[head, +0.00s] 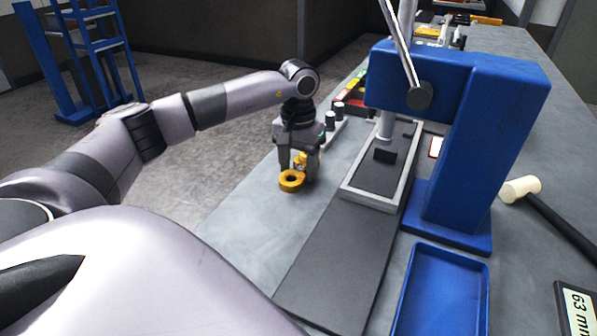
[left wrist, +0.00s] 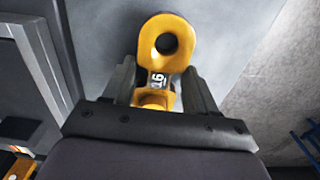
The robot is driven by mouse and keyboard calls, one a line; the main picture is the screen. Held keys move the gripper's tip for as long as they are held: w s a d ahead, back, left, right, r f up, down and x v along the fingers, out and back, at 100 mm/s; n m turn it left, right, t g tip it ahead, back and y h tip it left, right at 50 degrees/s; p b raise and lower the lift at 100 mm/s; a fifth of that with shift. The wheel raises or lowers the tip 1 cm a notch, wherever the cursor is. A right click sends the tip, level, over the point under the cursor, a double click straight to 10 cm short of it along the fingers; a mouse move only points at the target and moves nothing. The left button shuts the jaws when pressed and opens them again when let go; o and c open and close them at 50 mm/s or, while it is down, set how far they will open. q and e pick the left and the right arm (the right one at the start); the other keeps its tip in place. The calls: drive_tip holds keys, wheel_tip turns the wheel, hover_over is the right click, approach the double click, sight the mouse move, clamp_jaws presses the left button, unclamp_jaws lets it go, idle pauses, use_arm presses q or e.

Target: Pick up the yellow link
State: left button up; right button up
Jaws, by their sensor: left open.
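The yellow link (head: 291,181) is at the left edge of the grey bench, below my left gripper. In the left wrist view the yellow link (left wrist: 167,45) shows a round eye at its far end and a pale label with dark marks on its shank. My left gripper (head: 299,168) points down over it. In the left wrist view its two fingers (left wrist: 160,84) stand on either side of the shank, with gaps visible. The link's near end is hidden behind the gripper body. I cannot tell whether the link touches the bench. My right gripper is not in view.
A blue press (head: 460,150) stands right of the gripper, with a grey framed tray (head: 372,203) at its base. A dark mat (head: 335,265) and an empty blue tray (head: 440,295) lie in front. A mallet (head: 522,189) lies at right. Bare bench (head: 245,215) lies left of the mat.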

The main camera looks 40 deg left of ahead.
use_arm(q)
clamp_jaws()
drive_tip(key=shift+r, duration=0.1)
drive_tip(key=shift+r, duration=0.1)
wheel_tip(320, 180, up, 12)
wheel_tip(320, 180, up, 6)
drive_tip(key=p, duration=0.2)
hover_over(299, 169)
drive_tip(key=shift+a+r+p, duration=0.1)
drive_tip(key=shift+r+p, duration=0.3)
drive_tip(key=shift+r, duration=0.5)
